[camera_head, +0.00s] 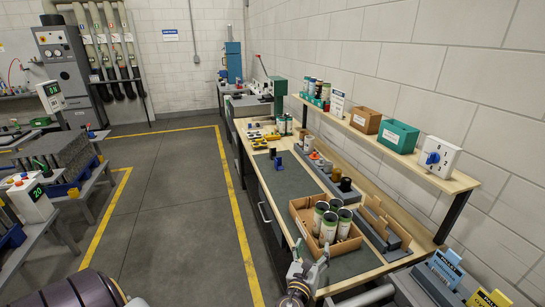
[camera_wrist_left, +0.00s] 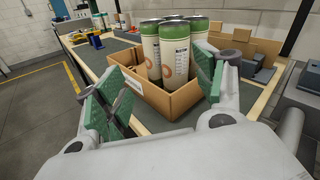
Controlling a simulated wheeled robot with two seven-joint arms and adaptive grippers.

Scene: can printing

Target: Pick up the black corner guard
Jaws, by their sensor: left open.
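Dark grey angular pieces (camera_head: 393,241) lie in a tray of tan pieces right of the cardboard box. They also show in the left wrist view (camera_wrist_left: 263,75). One may be the black corner guard, but I cannot tell which. My left gripper (camera_head: 310,268) is open at the front edge of the bench, in front of the box. In the left wrist view, its green-padded fingers (camera_wrist_left: 158,95) are spread either side of the box's near part, with nothing held between them. My right gripper is not in view.
The open cardboard box (camera_head: 304,229) holds several tall cans (camera_head: 329,227) with green bands. A long grey tray (camera_head: 318,176) with small items lies behind it. A shelf (camera_head: 385,147) runs along the wall. The dark mat (camera_head: 285,181) has bare room left of the long tray.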

